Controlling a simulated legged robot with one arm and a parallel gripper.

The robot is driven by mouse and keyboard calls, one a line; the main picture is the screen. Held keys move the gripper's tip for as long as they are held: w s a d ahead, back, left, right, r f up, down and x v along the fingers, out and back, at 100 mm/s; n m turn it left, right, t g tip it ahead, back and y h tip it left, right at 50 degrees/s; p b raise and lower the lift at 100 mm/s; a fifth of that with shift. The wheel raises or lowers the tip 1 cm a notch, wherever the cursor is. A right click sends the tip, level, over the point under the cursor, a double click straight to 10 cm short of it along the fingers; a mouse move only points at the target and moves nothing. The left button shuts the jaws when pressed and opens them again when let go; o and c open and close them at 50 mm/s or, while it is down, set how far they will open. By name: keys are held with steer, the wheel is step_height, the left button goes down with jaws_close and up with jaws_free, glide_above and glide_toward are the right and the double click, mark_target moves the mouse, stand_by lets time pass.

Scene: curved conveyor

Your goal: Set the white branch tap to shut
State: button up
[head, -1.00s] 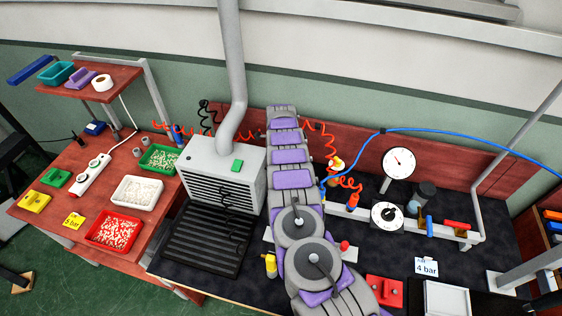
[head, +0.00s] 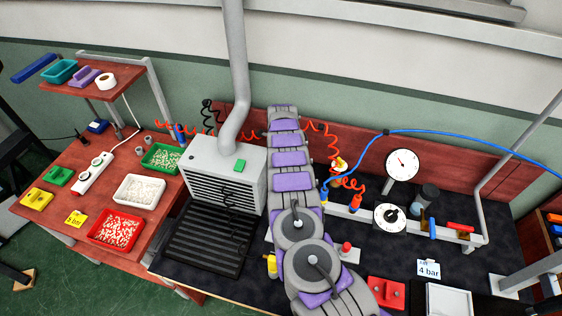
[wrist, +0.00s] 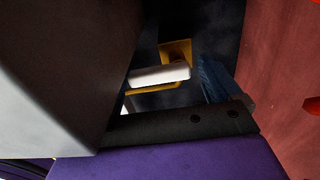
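The wrist view shows a white bar-shaped handle (wrist: 165,75), lying nearly level in the picture beside a yellow part (wrist: 178,50). It looks like the white branch tap. A blue part (wrist: 214,80) stands to its right. A large grey surface fills the left of the wrist view and may be part of my gripper.
A red wall (wrist: 285,80) closes the wrist view's right.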

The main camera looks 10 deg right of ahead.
steer(key=shift+o, duration=0.6)
steer(key=shift+s, duration=0.1)
steer(key=shift+r, duration=0.1)
step_height(320, 180, up, 17)
steer(key=p, duration=0.1)
steer(key=shift+a, duration=0.15)
